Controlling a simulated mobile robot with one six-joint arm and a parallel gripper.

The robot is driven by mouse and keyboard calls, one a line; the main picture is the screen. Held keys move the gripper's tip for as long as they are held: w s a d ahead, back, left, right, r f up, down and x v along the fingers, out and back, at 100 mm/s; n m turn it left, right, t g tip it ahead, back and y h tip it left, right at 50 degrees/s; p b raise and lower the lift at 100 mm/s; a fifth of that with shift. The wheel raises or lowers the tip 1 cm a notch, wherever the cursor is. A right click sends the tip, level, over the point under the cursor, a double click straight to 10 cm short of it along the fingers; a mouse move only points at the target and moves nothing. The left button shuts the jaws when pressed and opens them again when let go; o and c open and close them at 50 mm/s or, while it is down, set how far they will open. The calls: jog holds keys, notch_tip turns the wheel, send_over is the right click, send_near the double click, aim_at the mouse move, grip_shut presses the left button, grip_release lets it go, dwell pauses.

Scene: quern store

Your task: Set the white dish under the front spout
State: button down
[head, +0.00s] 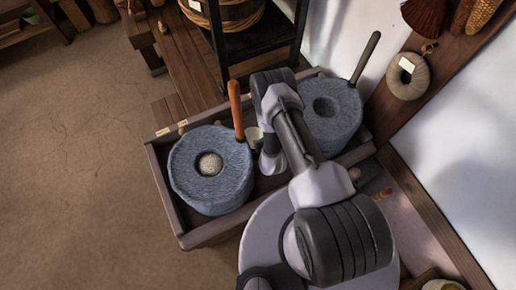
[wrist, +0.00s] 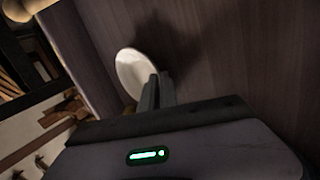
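The white dish (wrist: 133,72) shows in the wrist view at the tips of my gripper's two grey fingers (wrist: 157,90). The fingers are close together and appear shut on its rim. Its shadow falls on brown wood beside it. In the head view a small pale part of the dish (head: 254,134) shows between the two querns, beside my dark gripper (head: 262,147). The left quern (head: 205,190) is blue-grey with an orange handle and a pale heap in its eye. The right quern (head: 338,118) has a dark handle. I cannot make out either spout.
Both querns stand in a wooden tray (head: 168,205) with raised walls and small labels on its rim. A black stand (head: 262,42) with a wooden tub is behind. A white wall with hanging things is at the right. Open floor (head: 75,150) lies at the left.

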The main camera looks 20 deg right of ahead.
jog(key=shift+f, duration=0.2)
jog(key=c, duration=1.9)
grip_release()
jog(key=shift+r, duration=0.1)
jog(key=shift+r, duration=0.3)
jog(key=p+v, duration=0.4)
jog(key=v, duration=0.7)
jog(key=shift+s+r+p, duration=0.25)
jog(key=shift+s+p, duration=0.05)
jog(key=shift+p, duration=0.05)
